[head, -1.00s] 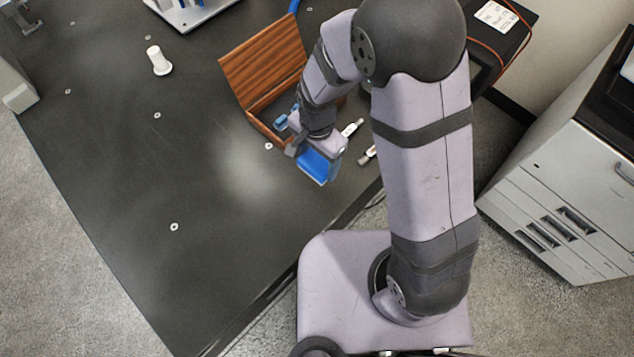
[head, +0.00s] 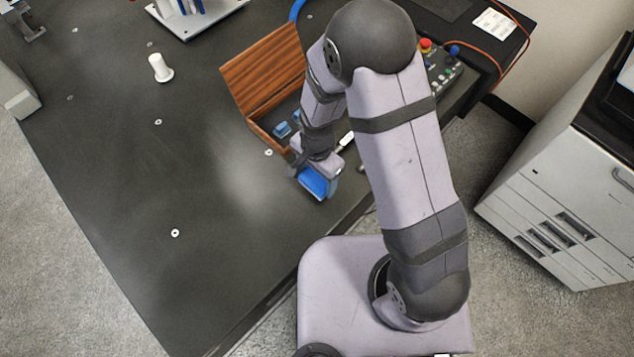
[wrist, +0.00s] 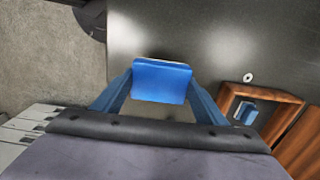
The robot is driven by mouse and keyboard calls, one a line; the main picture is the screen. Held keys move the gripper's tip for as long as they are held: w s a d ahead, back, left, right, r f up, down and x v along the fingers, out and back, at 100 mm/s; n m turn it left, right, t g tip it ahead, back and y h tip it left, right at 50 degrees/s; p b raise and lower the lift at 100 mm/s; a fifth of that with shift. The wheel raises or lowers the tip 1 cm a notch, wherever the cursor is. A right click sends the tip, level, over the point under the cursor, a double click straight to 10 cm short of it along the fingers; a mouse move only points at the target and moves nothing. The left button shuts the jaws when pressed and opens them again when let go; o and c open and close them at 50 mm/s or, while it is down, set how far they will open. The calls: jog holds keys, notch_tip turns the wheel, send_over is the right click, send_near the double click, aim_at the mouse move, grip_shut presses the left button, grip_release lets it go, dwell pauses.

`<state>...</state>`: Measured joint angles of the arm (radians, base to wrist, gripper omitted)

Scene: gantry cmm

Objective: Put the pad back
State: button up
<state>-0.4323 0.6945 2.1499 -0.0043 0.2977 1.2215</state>
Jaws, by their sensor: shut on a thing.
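My gripper (head: 315,182) is shut on a blue pad (wrist: 160,80), held between its two blue fingers (wrist: 160,98) in the wrist view. In the head view the gripper is over the dark table, just in front of the wooden case, with blue showing at its end. The open wooden case (head: 258,131) has its lid (head: 262,70) tilted up, and small blue pieces (head: 283,129) lie inside it. The case also shows at the right of the wrist view (wrist: 285,98). My arm hides part of the case.
A white spool-shaped part (head: 160,68) stands on the table (head: 120,180), left of the case. A white-based fixture (head: 200,18) is at the back. A control panel with a red button (head: 425,45) is behind my arm. The table's left and front are clear.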

aim_at(317, 185)
jog(key=shift+f+p, duration=0.3)
jog(key=shift+f, duration=1.75)
jog(key=shift+f, duration=0.1)
jog(key=o, duration=1)
jog(key=shift+r+b, duration=0.9)
jog(key=shift+r, duration=5.25)
jog(key=s+d+r+n, duration=0.2)
jog(key=s+d+n, duration=0.1)
jog(key=d, duration=0.1)
jog(key=s+d+r+n, duration=0.3)
jog(key=d, duration=0.2)
jog(key=s+d+r+n, duration=0.2)
jog(key=s+d+n, duration=0.1)
jog(key=d, duration=0.2)
jog(key=shift+d+r, duration=0.15)
jog(key=shift+r, duration=0.15)
